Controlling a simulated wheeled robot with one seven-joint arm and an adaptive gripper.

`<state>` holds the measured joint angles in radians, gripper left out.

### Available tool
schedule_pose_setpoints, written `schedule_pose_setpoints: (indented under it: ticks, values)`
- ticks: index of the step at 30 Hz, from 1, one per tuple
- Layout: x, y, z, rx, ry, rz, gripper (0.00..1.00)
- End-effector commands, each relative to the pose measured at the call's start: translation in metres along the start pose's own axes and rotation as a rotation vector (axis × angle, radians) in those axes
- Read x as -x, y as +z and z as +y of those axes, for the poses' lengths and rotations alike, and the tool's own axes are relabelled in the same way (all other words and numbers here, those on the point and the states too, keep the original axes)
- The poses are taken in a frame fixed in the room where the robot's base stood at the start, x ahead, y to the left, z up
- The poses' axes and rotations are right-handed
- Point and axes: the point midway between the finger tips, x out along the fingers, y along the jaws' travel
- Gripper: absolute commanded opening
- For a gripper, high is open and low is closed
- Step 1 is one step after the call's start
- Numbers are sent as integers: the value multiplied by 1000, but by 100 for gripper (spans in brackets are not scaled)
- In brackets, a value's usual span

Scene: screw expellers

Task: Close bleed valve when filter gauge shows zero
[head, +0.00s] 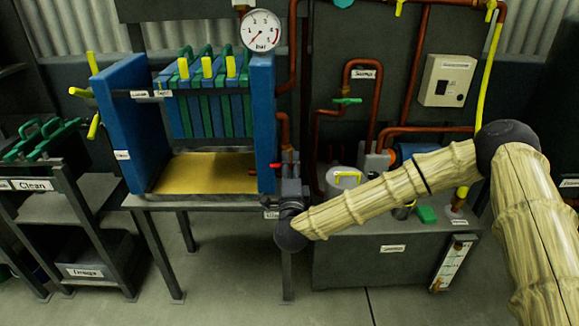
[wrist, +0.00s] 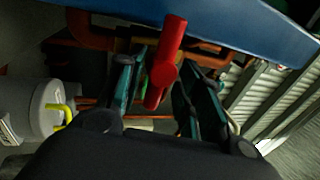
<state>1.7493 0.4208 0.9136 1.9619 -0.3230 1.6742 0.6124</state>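The filter gauge (head: 261,31) is a round white dial on top of the filter press's blue right end plate. Its needle appears to point to the lower left, near the low end; the exact reading is too small to tell. A small red valve handle (head: 275,167) shows at the right edge of the press, just above my gripper (head: 289,188). In the wrist view the red handle (wrist: 167,62) stands between the two teal-padded fingers of my gripper (wrist: 157,92). The fingers are apart, with visible gaps on both sides of the handle. The valve's body is mostly hidden.
The blue filter press (head: 117,125) stands on a metal table (head: 190,203). Copper pipes (head: 345,90) and a green-handled valve (head: 347,100) are to the right. A white cylinder with a yellow handle (head: 345,178) stands close to my wrist. A shelf (head: 62,208) stands at the left.

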Motion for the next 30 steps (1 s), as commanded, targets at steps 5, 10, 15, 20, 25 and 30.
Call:
schedule_pose_setpoints:
  ticks: [5, 10, 15, 20, 25, 30]
  values:
    - [2, 0, 2, 1, 3, -1, 36]
    - [15, 1, 3, 1, 5, -3, 36]
    - [44, 1, 3, 1, 6, -4, 36]
    - [73, 1, 2, 0, 5, -3, 36]
    - [100, 0, 2, 1, 5, -2, 36]
    - [116, 0, 2, 1, 3, -2, 36]
